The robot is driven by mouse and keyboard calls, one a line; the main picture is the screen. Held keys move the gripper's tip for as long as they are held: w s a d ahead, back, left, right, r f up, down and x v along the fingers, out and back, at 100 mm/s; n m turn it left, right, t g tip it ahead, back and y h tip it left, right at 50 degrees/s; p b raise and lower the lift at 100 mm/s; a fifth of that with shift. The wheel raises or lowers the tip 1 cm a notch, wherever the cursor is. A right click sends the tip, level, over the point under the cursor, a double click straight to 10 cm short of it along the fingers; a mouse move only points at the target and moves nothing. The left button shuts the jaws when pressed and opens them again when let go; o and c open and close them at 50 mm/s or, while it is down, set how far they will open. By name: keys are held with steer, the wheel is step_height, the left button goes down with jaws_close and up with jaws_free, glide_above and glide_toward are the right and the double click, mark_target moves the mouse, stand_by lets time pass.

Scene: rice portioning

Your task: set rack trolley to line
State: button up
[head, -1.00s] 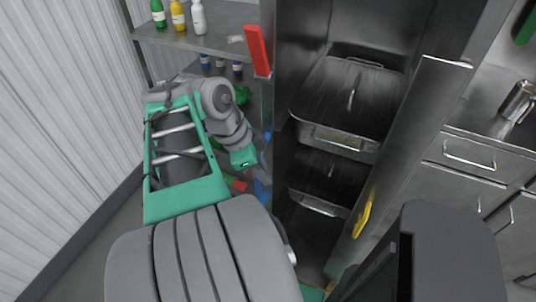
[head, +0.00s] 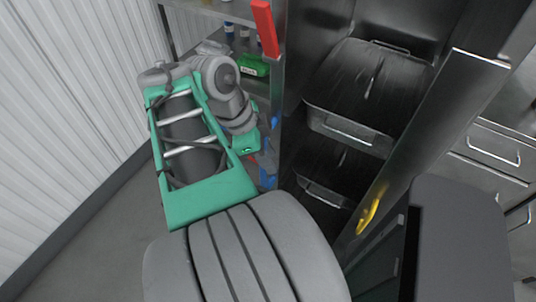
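A tall steel rack trolley (head: 428,147) stands at the centre right with its front open towards me. It holds metal pans with handles; an upper pan (head: 348,126) and a lower pan (head: 318,192) show. A yellow handle (head: 368,215) is on its right upright and a red bar (head: 265,27) is at the upper left. My arm reaches forward on the left, beside the trolley. My gripper's fingers are hidden behind my arm, so whether they are open or shut does not show.
A steel shelf with small bottles (head: 229,30) and a green box (head: 254,66) stands behind my arm. A white corrugated wall (head: 75,100) is on the left, with bare floor (head: 110,235) before it. Steel drawers (head: 490,150) are on the right.

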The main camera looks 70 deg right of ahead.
steer(key=shift+o, duration=0.7)
steer(key=shift+r, duration=0.1)
steer(key=p+v, duration=0.3)
steer(key=v, duration=0.4)
steer(key=shift+w+r, duration=0.2)
steer(key=shift+r, duration=0.05)
steer(key=shift+a, duration=0.1)
